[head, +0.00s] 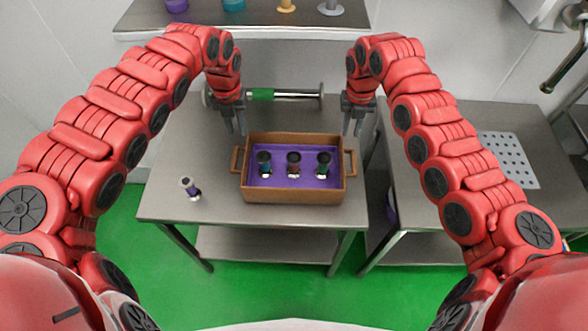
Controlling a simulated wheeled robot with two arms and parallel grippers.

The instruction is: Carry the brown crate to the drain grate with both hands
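The brown crate (294,195) sits on the steel table in front of me. It has a handle on each short side and a purple inside floor, with 3 dark-topped bottles standing in a row in it. The drain grate (508,160) is a perforated light plate on the right-hand table. My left gripper (236,130) points down above the crate's left handle (236,160), its fingers apart and empty. My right gripper (353,130) points down above the right handle (351,162), fingers apart and empty. Neither gripper appears to touch the crate.
A small dark-topped bottle (190,187) stands on the left table (215,205). A metal bar with a green middle (262,95) lies behind the crate. A gap separates the two tables. A shelf (245,22) with several items hangs at the back, and a tap (565,70) is upper right.

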